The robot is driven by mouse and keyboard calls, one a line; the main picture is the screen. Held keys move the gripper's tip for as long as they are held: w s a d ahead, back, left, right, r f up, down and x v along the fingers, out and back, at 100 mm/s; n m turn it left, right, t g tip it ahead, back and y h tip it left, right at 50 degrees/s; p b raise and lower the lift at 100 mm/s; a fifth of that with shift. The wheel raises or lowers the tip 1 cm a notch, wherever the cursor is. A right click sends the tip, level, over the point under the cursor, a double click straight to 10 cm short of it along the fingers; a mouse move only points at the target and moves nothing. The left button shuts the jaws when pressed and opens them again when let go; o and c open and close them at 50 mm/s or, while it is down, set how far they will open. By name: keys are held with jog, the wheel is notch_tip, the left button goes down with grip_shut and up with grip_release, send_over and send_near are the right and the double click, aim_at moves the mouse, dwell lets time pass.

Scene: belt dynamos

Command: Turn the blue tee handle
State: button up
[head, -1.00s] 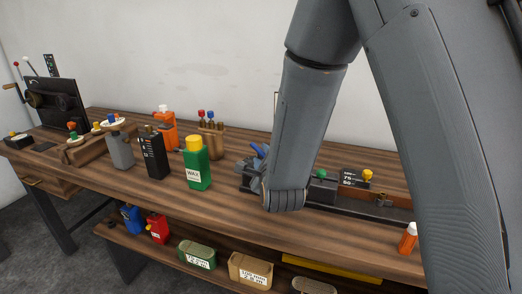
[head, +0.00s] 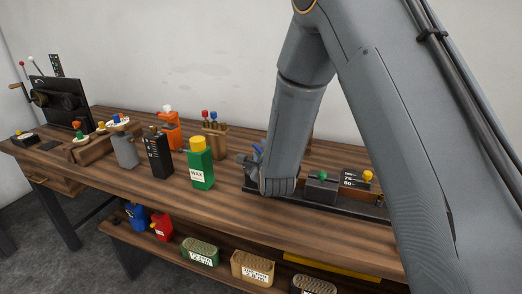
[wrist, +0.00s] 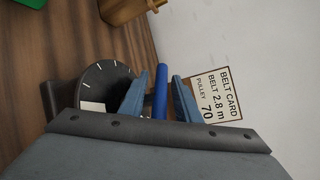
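The blue tee handle (wrist: 160,92) shows in the wrist view as an upright blue bar between the two fingers of my gripper (wrist: 157,98). A dark round dial (wrist: 104,86) with white marks lies left of the handle in the wrist view.
A belt card (wrist: 217,97) stands right of the gripper in the wrist view. A green wax bottle (head: 201,168), a black box (head: 158,160) and a grey bottle (head: 124,150) stand left on the workbench (head: 222,209). A grey block with a green knob (head: 321,175) is right of my arm.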

grip_shut()
jog(key=shift+w+y, duration=0.1)
jog(key=shift+y, duration=0.2)
jog(key=shift+n+y+b, duration=0.6)
jog(key=shift+n+b, duration=0.1)
jog(key=shift+b, duration=0.2)
jog(key=shift+a+n+g+y+b, duration=0.2)
jog(key=shift+n+g+y+b, duration=0.1)
jog(key=shift+n+y, duration=0.2)
jog(key=shift+a+n+g+y+b, duration=0.15)
jog(key=shift+n+g+y, duration=0.2)
jog(key=shift+y, duration=0.25)
jog(key=shift+r, duration=0.1)
jog(key=shift+o, duration=0.9)
grip_release()
jog(key=shift+s, duration=0.2)
